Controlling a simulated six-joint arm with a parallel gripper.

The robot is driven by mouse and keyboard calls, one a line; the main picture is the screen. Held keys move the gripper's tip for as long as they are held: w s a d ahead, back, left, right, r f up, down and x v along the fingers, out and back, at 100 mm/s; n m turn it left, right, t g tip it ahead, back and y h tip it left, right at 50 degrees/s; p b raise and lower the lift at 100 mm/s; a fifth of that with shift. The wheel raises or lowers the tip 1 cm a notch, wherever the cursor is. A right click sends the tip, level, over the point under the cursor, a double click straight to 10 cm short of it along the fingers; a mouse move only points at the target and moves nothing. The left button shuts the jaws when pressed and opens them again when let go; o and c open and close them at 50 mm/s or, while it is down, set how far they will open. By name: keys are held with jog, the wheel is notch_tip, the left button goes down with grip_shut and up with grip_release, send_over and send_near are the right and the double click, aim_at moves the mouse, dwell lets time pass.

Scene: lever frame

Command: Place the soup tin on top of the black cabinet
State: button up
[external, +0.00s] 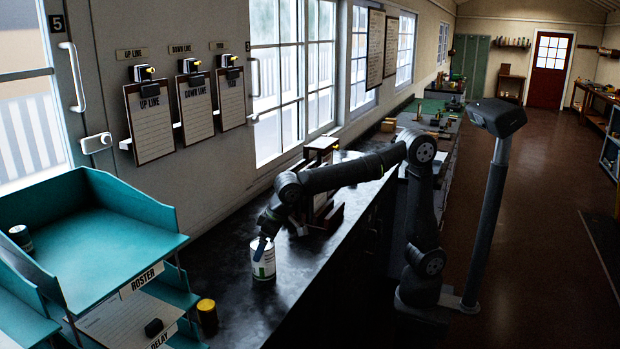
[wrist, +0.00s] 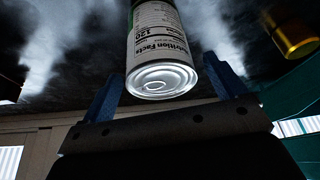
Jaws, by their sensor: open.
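The soup tin (external: 264,262), white with a green band and a metal lid, stands upright on the black-topped counter (external: 237,295). In the wrist view the tin (wrist: 160,50) shows its nutrition label and shiny end between my two blue fingers. My gripper (external: 261,243) points down at the tin's top, its fingers spread. In the wrist view my gripper (wrist: 163,78) has a gap on both sides of the tin, clearest on the left. I cannot pick out a separate black cabinet apart from this dark counter.
A teal tray rack (external: 110,195) with a small can (external: 20,238) stands at the left. A yellow-topped dark tin (external: 207,316) stands beside it. A wooden instrument (external: 322,146) stands behind my forearm near the wall. The counter's front strip is clear.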

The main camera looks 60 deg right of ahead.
jog(key=a+v, duration=0.1)
jog(key=v, duration=0.9)
jog(key=shift+d, duration=0.45)
jog(key=shift+s, duration=0.1)
jog(key=x, duration=1.2)
jog(key=shift+r, duration=1.85)
jog(key=shift+f, duration=0.1)
